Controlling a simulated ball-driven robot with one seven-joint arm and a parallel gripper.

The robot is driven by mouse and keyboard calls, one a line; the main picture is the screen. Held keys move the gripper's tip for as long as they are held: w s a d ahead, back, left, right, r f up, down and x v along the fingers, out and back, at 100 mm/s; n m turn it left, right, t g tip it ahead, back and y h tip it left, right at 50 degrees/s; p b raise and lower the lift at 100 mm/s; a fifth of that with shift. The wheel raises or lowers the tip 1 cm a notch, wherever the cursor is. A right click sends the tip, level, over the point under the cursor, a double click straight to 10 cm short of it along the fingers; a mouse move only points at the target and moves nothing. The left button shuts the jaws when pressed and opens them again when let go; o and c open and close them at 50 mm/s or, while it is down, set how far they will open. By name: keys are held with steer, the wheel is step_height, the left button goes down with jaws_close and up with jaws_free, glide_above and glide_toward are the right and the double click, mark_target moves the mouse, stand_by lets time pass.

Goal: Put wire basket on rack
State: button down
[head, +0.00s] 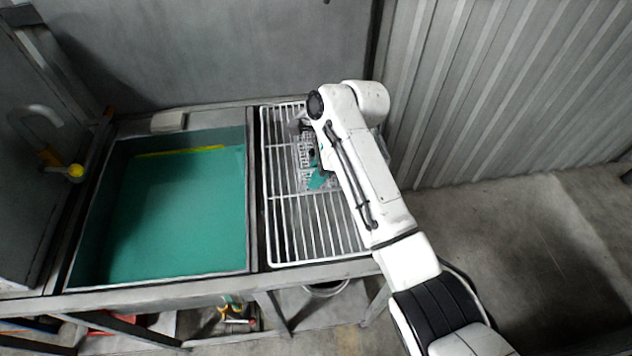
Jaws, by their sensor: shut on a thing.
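The wire basket (305,176) is a small grey mesh basket over the upper middle of the rack, with something teal in or on it. My arm hides its right side. The rack (292,235) is a white wire grid to the right of the tank. My gripper (301,130) is mostly hidden by my wrist; its dark part shows at the basket's upper edge, shut on the basket. I cannot tell whether the basket touches the rack bars or hangs just above them.
A tank of green liquid (185,215) lies left of the rack, with a yellow strip along its back. A tap with a yellow tip (75,171) stands at the left. A corrugated wall (490,90) rises at right. The rack's front half is clear.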

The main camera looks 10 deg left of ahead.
steer(key=shift+f, duration=1.25)
steer(key=c, duration=1.6)
jaws_free()
steer(key=shift+s+f, duration=0.15)
steer(key=shift+f, duration=0.05)
steer(key=o, duration=0.5)
steer(key=shift+c, duration=0.2)
steer(key=shift+r, duration=0.1)
steer(key=v, duration=1.2)
